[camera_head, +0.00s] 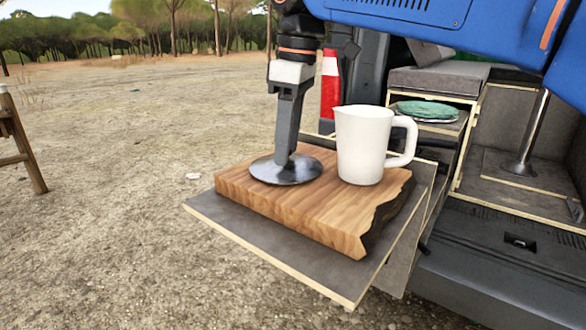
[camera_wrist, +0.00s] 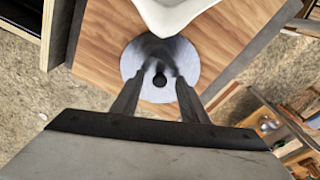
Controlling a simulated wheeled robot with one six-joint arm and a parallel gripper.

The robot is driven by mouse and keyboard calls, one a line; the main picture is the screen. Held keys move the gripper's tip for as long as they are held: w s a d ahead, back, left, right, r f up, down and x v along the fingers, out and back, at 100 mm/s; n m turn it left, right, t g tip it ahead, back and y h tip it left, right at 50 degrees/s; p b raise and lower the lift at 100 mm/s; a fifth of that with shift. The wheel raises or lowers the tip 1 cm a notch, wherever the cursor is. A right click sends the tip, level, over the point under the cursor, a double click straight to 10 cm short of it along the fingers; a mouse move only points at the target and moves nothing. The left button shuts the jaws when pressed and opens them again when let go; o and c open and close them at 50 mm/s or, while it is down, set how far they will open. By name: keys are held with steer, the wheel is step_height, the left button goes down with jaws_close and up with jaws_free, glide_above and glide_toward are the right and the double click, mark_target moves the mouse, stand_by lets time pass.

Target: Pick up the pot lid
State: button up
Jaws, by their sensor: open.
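The pot lid (camera_head: 268,174) is a flat round metal disc lying on a thick wooden board, left of a white jug. In the wrist view the lid (camera_wrist: 188,62) shows a dark round knob (camera_wrist: 159,80) at its middle. My gripper (camera_head: 286,160) points straight down over the lid. In the wrist view my gripper (camera_wrist: 158,80) is open, with one finger on each side of the knob and a gap around it. I cannot tell whether the fingertips touch the lid's surface.
The white jug (camera_head: 362,148) stands close to the lid on the wooden board (camera_head: 300,215), its handle to the right. The board lies on a grey tailgate shelf (camera_head: 270,238). A red and white cone (camera_head: 330,85) stands behind. A green item (camera_head: 428,110) lies in the van.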

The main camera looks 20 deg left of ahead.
jaws_close()
